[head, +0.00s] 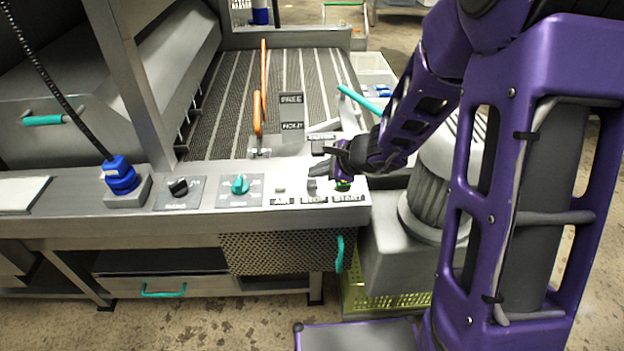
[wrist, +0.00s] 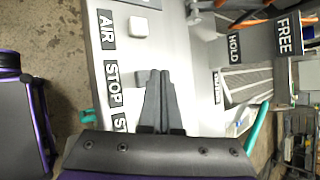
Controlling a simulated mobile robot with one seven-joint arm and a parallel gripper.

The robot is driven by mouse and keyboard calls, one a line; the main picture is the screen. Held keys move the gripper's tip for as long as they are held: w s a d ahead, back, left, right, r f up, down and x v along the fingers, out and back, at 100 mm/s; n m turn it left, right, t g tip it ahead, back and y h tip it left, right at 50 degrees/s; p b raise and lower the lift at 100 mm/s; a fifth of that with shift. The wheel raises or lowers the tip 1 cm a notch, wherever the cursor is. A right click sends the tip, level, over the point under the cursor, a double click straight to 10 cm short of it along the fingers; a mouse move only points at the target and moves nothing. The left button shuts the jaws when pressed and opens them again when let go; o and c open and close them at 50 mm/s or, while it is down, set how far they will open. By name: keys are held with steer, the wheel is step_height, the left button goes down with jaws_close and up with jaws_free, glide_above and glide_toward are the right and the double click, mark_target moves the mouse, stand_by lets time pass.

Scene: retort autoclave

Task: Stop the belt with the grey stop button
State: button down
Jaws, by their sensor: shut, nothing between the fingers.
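The grey stop button (head: 311,187) stands on the front panel behind its STOP label, between the AIR button (head: 280,189) and the green start button (head: 343,185), which is partly hidden by my gripper.
The slatted belt (head: 225,105) runs back behind the panel. An orange lever (head: 258,115) stands by the FREE and HOLD signs. A teal knob (head: 240,185), a black knob (head: 179,187) and a blue plug (head: 120,175) are farther left on the panel. A motor housing (head: 432,170) is at right.

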mark_target(317, 184)
steer(key=shift+r+p, duration=1.9)
steer(key=shift+r, duration=0.65)
steer(key=shift+w, duration=0.1)
